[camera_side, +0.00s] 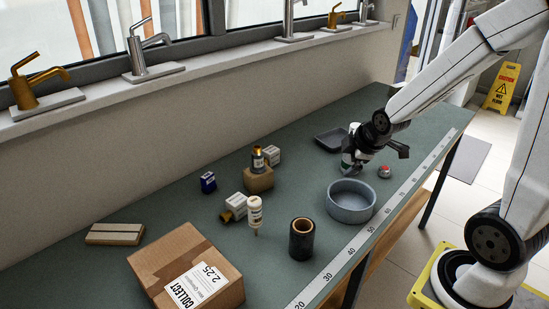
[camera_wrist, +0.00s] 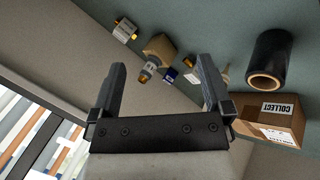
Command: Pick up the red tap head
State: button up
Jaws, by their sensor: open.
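The red tap head (camera_side: 384,171) is a small red-topped piece with a grey lower part. It sits on the green bench top, right of the middle in the side view, behind the round grey bowl. My gripper (camera_side: 374,156) is close by, above the bench and just up and left of the tap head in that view. Their exact gap is hard to judge. In the wrist view my gripper (camera_wrist: 162,76) has its two dark fingers spread wide, with nothing held between them. The red tap head does not show in the wrist view.
The grey bowl (camera_side: 351,201), a dark roll (camera_side: 301,239) and a black tray (camera_side: 331,140) stand nearby. A cardboard box (camera_side: 187,269), small boxes and bottles are farther left. A ruler strip (camera_side: 376,232) runs along the front edge. The wall bounds the back.

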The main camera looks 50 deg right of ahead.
jog(key=s+d+r+n+t+h, duration=0.1)
jog(key=s+d+n+h, duration=0.25)
jog(key=d+n, duration=0.6)
jog(key=s+d+n+t+h, duration=0.2)
jog(key=d+n+h, duration=0.3)
jog(key=d, duration=0.7)
send_near(387, 170)
jog(key=shift+w+d+r+n+y, duration=0.25)
jog(key=shift+w+d+n+y, duration=0.2)
jog(key=shift+w+d, duration=0.45)
jog(key=shift+s+d+f, duration=0.1)
jog(key=shift+f, duration=0.6)
jog(key=shift+x, duration=1.3)
jog(key=shift+x, duration=2.6)
jog(key=shift+r, duration=0.15)
